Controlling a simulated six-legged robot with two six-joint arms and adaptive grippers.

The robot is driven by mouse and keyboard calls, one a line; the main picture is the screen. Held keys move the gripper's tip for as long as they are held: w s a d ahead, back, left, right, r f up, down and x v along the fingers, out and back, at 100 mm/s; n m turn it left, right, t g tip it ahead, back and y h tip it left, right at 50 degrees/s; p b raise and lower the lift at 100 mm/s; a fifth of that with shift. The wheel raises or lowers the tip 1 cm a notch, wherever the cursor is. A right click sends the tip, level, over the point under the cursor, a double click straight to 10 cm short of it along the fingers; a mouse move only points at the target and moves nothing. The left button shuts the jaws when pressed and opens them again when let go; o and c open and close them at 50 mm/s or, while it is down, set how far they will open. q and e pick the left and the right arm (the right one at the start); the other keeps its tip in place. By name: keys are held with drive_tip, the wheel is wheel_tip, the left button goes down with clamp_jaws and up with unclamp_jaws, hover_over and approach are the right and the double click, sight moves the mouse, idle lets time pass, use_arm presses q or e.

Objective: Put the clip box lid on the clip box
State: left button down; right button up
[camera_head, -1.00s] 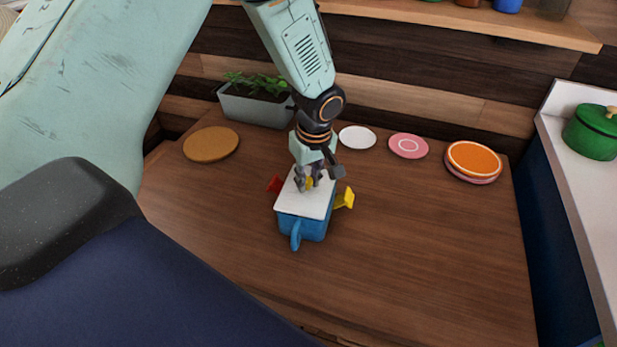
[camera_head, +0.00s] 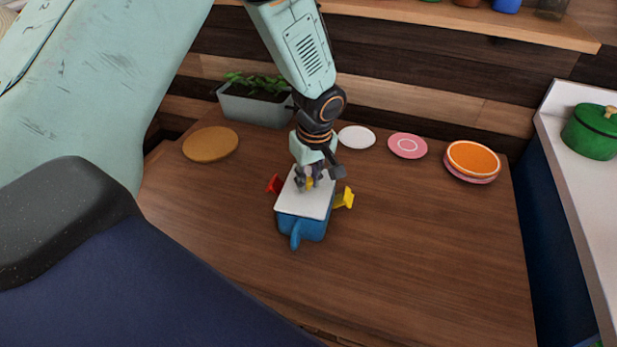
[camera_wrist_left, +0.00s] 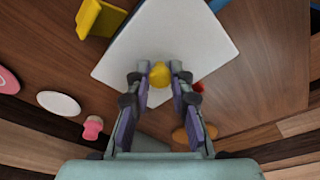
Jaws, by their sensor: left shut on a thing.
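The clip box (camera_head: 312,229) is blue and stands on the wooden table, with a blue flap hanging at its front, a red clip (camera_head: 274,184) at its left and a yellow clip (camera_head: 345,198) at its right. The white clip box lid (camera_head: 300,205) lies flat over the box top; I cannot tell whether it is fully seated. My left gripper (camera_head: 308,182) is shut on the lid's yellow knob. The wrist view shows the knob (camera_wrist_left: 160,74) between the fingertips (camera_wrist_left: 160,77) and the white lid (camera_wrist_left: 170,40) below. My right gripper is not in view.
A planter (camera_head: 256,106) and a brown round mat (camera_head: 211,143) are at the back left. A white plate (camera_head: 357,137), a pink plate (camera_head: 408,146) and an orange plate (camera_head: 473,158) line the back right. A small pink thing (camera_wrist_left: 92,127) shows in the wrist view. The table's front right is clear.

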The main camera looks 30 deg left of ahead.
sight(312, 195)
use_arm(q)
drive_tip(key=shift+f, duration=0.35)
idle(0.5)
drive_tip(key=c, duration=1.1)
unclamp_jaws()
drive_tip(key=shift+r, duration=0.1)
drive_tip(key=r, duration=0.4)
drive_tip(key=d+r, duration=0.1)
drive_tip(key=r, duration=0.6)
drive_tip(key=shift+s+d+r, duration=0.3)
drive_tip(key=shift+s+r, duration=0.05)
drive_tip(key=shift+s, duration=0.05)
